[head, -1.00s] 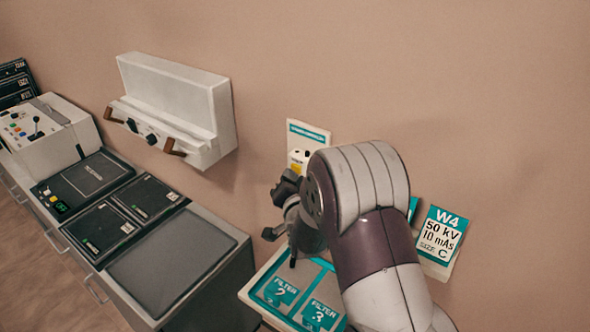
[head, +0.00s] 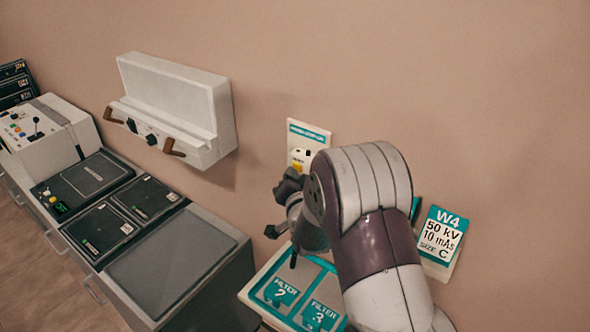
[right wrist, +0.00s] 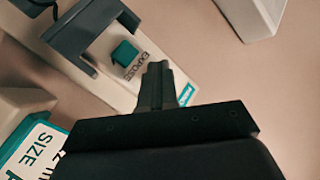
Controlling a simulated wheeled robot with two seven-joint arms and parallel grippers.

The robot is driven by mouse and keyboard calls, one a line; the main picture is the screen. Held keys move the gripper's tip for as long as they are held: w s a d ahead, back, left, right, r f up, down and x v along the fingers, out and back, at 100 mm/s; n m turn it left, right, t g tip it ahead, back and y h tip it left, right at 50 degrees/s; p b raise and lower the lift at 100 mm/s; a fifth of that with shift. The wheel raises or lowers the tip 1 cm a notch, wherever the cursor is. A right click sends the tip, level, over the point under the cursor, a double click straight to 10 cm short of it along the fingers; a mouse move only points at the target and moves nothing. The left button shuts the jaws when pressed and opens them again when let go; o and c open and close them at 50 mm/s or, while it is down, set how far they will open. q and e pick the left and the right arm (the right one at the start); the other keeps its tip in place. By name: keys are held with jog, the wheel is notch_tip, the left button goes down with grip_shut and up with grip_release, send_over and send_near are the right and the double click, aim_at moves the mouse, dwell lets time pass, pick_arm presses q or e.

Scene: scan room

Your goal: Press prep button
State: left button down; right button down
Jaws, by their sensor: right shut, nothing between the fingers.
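A white control box (head: 303,154) with a small yellow button (head: 297,168) is on the wall in the head view, partly hidden by my right arm. Its lettering is too small to read there. In the right wrist view, a white box (right wrist: 100,45) carries a teal button (right wrist: 124,54) labelled EXPOSE, beside a grey guard. No button labelled prep is readable. My right gripper (right wrist: 159,72) is shut and empty, its tips appearing beside the EXPOSE label. Whether they touch anything I cannot tell. My left gripper is out of view.
A tray (head: 246,294) with filter plates 2 and 3 lies below my right arm. A W4 card (head: 440,236) is to the right. A white wall unit with brown handles (head: 180,100) and a console cabinet (head: 222,270) stand left.

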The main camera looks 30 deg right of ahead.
jog(key=shift+a, duration=0.1)
jog(key=shift+s+a, duration=0.4)
jog(key=shift+a, duration=0.35)
jog(key=shift+s+a, duration=0.3)
jog(key=shift+a, duration=0.45)
jog(key=shift+s+a, duration=0.35)
jog(key=shift+a, duration=0.45)
jog(key=shift+s+a, duration=0.3)
jog(key=shift+a, duration=0.45)
jog(key=s+a+f+n+g+y, duration=0.3)
jog(key=f+n+g, duration=0.1)
jog(key=f, duration=0.3)
jog(key=s+a+f+n+g+y, duration=0.1)
jog(key=s+a+n+g, duration=0.2)
jog(key=s, duration=0.4)
jog(key=s+a+f+n+g+y+b, duration=0.1)
jog(key=s+a+n+g, duration=0.3)
jog(key=s, duration=0.4)
jog(key=n+g+y, duration=0.1)
jog(key=g, duration=0.1)
jog(key=shift+a+f+g, duration=0.25)
jog(key=shift+f+g, duration=0.1)
jog(key=shift+g, duration=0.05)
